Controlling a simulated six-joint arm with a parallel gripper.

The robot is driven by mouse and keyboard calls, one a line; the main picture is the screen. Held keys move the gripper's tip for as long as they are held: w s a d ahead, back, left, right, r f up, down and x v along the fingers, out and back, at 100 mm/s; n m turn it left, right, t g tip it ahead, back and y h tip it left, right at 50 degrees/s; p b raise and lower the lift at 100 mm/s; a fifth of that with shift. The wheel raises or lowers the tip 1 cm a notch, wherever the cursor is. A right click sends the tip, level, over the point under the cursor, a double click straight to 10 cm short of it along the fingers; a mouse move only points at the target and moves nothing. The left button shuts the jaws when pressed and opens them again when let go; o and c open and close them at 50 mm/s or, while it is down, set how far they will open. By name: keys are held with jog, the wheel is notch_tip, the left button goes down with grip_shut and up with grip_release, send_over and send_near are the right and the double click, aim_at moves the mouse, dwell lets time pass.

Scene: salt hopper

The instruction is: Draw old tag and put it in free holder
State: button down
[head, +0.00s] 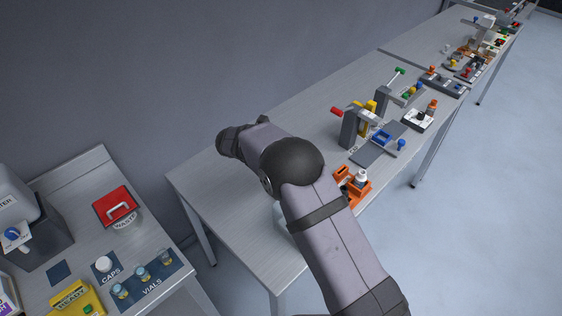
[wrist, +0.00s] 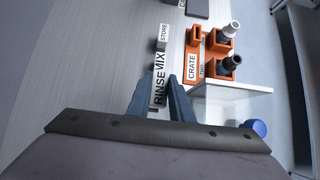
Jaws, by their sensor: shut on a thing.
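My gripper (wrist: 158,92) shows in the wrist view as two blue-grey fingers, shut on a thin tag. A white strip lettered RINSE (wrist: 159,93) shows between the fingers, with a strip lettered MIX (wrist: 160,63) just beyond it. I cannot tell whether these strips are the held tag or labels on the table. In the wrist view, a narrow orange holder (wrist: 193,45) with a dark slot stands ahead to the right and looks empty. A white label lettered CRATE (wrist: 192,67) lies nearer than it. In the head view my arm hides the gripper and the tag.
Two orange holders (wrist: 224,72) carry dark and white capped pieces right of the CRATE label. A small grey block (wrist: 160,46) stands by the STORE label (wrist: 164,33). A blue round thing (wrist: 254,128) is at lower right. The table (head: 215,180) is clear at its left end.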

jog(key=shift+f+b, duration=1.85)
jog(key=shift+f, duration=1.05)
jog(key=shift+f+b, duration=1.05)
jog(key=shift+f, duration=0.8)
dwell(0.6)
jog(key=c, duration=1)
grip_release()
jog(key=shift+r, duration=0.1)
jog(key=shift+p+v, duration=1.8)
jog(key=shift+v, duration=1.1)
